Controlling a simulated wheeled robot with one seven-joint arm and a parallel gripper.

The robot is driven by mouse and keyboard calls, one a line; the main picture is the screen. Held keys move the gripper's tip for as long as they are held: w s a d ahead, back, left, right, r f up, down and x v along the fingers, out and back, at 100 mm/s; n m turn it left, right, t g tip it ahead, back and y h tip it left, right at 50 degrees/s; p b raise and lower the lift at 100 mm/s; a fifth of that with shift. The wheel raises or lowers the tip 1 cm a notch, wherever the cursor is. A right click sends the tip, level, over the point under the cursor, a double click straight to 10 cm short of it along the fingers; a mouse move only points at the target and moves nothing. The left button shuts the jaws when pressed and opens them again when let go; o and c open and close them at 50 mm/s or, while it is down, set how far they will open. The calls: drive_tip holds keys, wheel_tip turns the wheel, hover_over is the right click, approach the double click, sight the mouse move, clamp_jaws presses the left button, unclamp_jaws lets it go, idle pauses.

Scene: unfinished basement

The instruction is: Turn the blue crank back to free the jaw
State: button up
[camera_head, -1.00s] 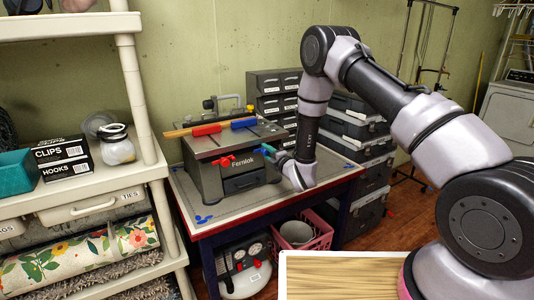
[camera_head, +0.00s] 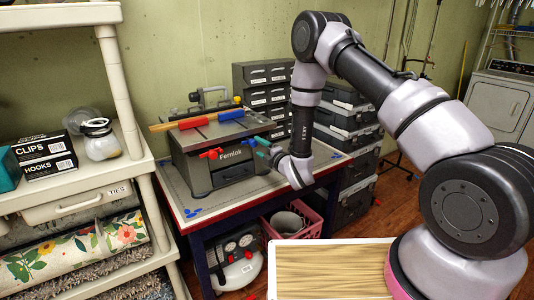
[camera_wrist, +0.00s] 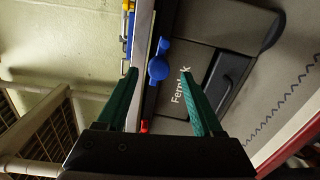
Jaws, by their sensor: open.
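The blue crank (camera_head: 262,142) is on the front of a grey bench machine labelled Fernlok (camera_head: 218,160), near its right end. In the wrist view the crank (camera_wrist: 158,68) shows as a blue knob and arm ahead of my gripper. My gripper (camera_head: 268,153) is at the machine's front right, close to the crank. Its green fingers are spread wide and empty in the wrist view (camera_wrist: 165,80). The crank lies beyond the fingertips, roughly between them in the picture; I cannot tell the exact gap. A red crank (camera_head: 211,154) is on the same front, further left. The jaw is not clearly distinguishable.
The machine stands on a red-edged workbench (camera_head: 200,222). Red and blue handles lie across its top. Stacked drawers and cases (camera_head: 345,120) stand behind right. A cream shelf (camera_head: 90,195) is at left. A wood-topped surface (camera_head: 330,270) is in front, and a pink crate (camera_head: 300,220) sits below the bench.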

drive_tip(key=v, duration=0.6)
drive_tip(key=shift+s, duration=0.25)
drive_tip(key=shift+d, duration=0.15)
drive_tip(key=w+d+r+m+h, duration=0.2)
drive_tip(key=w+d+r+m, duration=0.25)
drive_tip(key=r, duration=0.25)
drive_tip(key=w+d+r+m+h, duration=0.3)
drive_tip(key=d+r+m, duration=0.15)
drive_tip(key=r, duration=0.35)
drive_tip(key=s+d+r+m+g+h, duration=0.2)
drive_tip(key=s+d+r+m, duration=0.2)
drive_tip(key=d+r+m, duration=0.5)
drive_tip(key=s+d+r+m+g+h, duration=0.1)
drive_tip(key=s+d+r+m, duration=0.2)
drive_tip(key=s+r, duration=0.3)
drive_tip(key=s+d+r+m+g, duration=0.25)
drive_tip(key=s+r, duration=0.25)
drive_tip(key=s, duration=0.4)
drive_tip(key=s+r+m+g, duration=0.1)
drive_tip(key=s+m, duration=0.5)
drive_tip(key=s, duration=1)
drive_tip(key=shift+s+d+r+g+y, duration=0.3)
drive_tip(key=shift+s+r+g, duration=0.1)
drive_tip(key=shift+g, duration=0.15)
drive_tip(key=shift+o, duration=0.3)
drive_tip(key=shift+m, duration=0.25)
